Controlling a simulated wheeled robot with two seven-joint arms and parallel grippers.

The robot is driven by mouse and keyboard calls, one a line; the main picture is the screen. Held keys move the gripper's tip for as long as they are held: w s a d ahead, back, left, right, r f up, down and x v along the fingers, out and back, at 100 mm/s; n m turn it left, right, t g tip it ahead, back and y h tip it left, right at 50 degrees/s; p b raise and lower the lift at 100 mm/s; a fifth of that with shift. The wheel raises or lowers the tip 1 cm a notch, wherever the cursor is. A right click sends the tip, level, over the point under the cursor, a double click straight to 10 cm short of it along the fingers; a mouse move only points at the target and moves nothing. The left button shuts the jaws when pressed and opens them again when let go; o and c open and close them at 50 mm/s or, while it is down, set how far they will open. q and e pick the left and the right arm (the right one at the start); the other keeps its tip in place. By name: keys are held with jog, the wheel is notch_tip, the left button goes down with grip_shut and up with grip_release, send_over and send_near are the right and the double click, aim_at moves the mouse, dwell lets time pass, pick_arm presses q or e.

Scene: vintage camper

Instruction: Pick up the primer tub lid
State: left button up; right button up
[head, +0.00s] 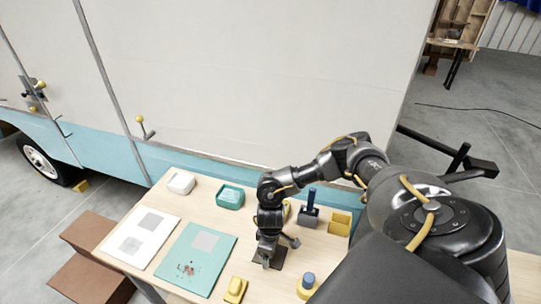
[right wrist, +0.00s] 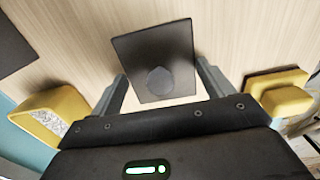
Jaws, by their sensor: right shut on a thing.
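A dark flat square piece, which looks like the primer tub lid (right wrist: 150,45), lies between the fingers of my right gripper (right wrist: 162,78) in the right wrist view. The fingers press against its two opposite sides. I cannot tell whether the lid is clear of the table. My left gripper is not in view.
The wooden table (head: 150,215) also holds a white tub (head: 181,182), a teal tub (head: 230,196), a white board (head: 145,238), a teal board (head: 196,262), a yellow block (head: 235,290), a blue-topped yellow jar (head: 307,285) and a yellow box (head: 340,223). The camper wall (head: 250,80) stands behind.

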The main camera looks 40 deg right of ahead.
jog(key=shift+r, duration=0.15)
jog(key=shift+w+r+b, duration=0.1)
jog(key=shift+r+b, duration=0.25)
jog(key=shift+r, duration=0.2)
jog(key=s+a+r, duration=0.2)
jog(key=a+r, duration=0.4)
jog(key=s+a+r, duration=0.2)
jog(key=a+r, duration=0.3)
jog(key=a, duration=0.2)
jog(key=shift+s+r+p, duration=0.3)
jog(key=shift+s+r, duration=0.05)
jog(key=shift+s, duration=0.05)
